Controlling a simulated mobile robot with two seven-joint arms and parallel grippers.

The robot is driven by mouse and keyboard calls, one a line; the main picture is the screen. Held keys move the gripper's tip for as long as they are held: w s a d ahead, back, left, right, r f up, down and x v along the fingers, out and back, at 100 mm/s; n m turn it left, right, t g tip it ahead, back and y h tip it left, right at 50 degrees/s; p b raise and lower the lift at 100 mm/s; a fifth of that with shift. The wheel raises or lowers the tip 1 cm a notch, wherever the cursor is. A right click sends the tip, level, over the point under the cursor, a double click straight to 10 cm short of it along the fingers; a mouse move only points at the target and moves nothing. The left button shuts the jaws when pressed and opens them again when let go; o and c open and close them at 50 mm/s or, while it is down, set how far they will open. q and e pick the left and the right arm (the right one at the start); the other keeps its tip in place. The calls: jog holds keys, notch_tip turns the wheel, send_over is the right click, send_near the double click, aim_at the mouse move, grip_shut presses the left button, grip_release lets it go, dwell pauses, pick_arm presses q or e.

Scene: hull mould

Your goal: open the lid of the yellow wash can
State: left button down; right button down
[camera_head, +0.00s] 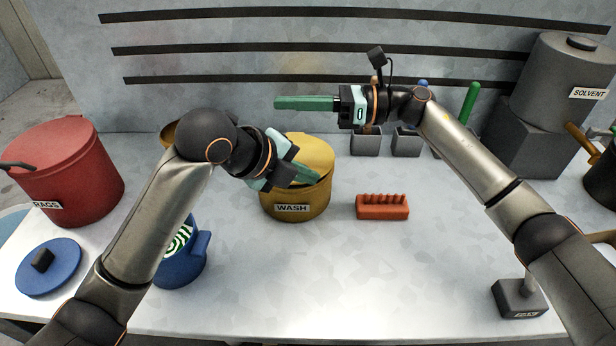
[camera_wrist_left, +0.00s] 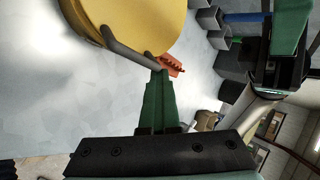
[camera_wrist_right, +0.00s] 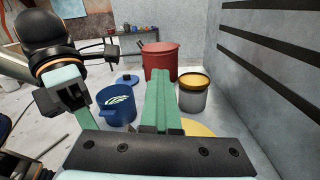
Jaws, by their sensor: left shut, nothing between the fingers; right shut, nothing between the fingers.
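The yellow wash can (camera_head: 290,203) stands on the table, marked WASH. Its round yellow lid (camera_head: 312,152) is on top; I cannot tell if it is slightly raised. In the left wrist view the lid (camera_wrist_left: 135,20) shows large, with a grey bar handle (camera_wrist_left: 130,48) at its rim. My left gripper (camera_head: 312,178) is shut and empty at the front of the lid; its fingertips (camera_wrist_left: 160,80) are close to the handle's end, contact unclear. My right gripper (camera_head: 280,103) is shut and empty, pointing left above and behind the can. In the right wrist view its fingers (camera_wrist_right: 160,85) are together.
A red RAGS bin (camera_head: 70,170), a blue pot (camera_head: 183,262) and a blue lid (camera_head: 48,268) lie left. An orange rack (camera_head: 382,208) sits right of the can. Grey cups (camera_head: 366,143) stand behind, and a SOLVENT drum (camera_head: 560,85) at far right. The front middle of the table is clear.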

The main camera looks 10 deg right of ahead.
pick_arm(q)
jog(key=shift+w+a+f, duration=0.1)
jog(key=shift+w+a, duration=0.1)
